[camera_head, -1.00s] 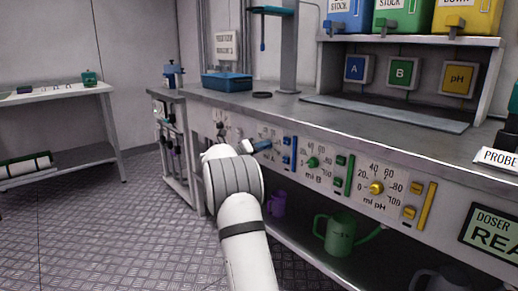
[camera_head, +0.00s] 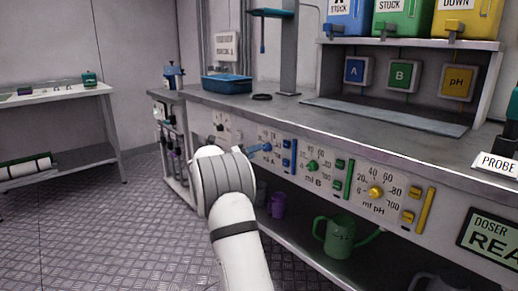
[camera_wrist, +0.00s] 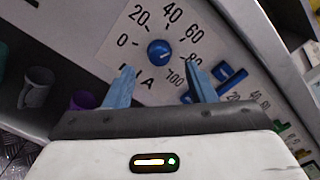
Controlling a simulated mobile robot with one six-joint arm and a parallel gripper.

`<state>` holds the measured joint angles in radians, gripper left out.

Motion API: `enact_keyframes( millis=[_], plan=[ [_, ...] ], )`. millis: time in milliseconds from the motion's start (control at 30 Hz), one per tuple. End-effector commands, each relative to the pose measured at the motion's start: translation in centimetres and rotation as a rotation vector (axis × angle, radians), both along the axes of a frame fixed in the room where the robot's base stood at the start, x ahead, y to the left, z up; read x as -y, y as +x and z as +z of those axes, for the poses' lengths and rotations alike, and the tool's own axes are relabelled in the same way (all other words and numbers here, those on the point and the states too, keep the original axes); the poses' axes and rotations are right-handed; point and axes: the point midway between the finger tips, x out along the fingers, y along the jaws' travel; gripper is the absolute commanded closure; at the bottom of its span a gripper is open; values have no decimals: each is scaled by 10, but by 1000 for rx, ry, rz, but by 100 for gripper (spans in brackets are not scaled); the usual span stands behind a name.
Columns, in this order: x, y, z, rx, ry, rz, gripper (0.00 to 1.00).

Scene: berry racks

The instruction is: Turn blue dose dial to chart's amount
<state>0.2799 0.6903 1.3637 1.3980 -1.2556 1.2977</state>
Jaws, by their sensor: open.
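The blue dose dial (camera_wrist: 159,52) sits on a pale panel inside a printed scale from 0 to 100, with an A below it. It also shows small in the head view (camera_head: 267,147), beside my fingers. My gripper (camera_wrist: 160,70) is open, its two blue fingers spread below and to either side of the dial in the wrist view. Nothing is between them, and they look apart from the dial. The dial's pointer setting is too small to read surely.
Blue buttons (camera_head: 287,153) sit right of the dial. A green dial (camera_head: 312,166) and a yellow dial (camera_head: 375,193) follow along the panel. A purple mug (camera_head: 278,204) and a green watering can (camera_head: 337,236) stand on the lower shelf. The floor at left is clear.

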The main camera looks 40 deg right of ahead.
Motion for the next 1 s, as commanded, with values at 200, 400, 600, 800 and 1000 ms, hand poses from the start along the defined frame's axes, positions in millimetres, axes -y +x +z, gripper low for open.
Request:
enact_keyframes(
  millis=[200,400,600,800,1000],
  plan=[
    [-29,-2,2,0,-1,1,50],
    [-33,-3,0,0,-1,0,50],
    [-33,-3,0,0,-1,-1,50],
    [-33,-3,1,-1,-1,1,50],
    [-51,11,56,-90,-17,157,50]
  ],
)
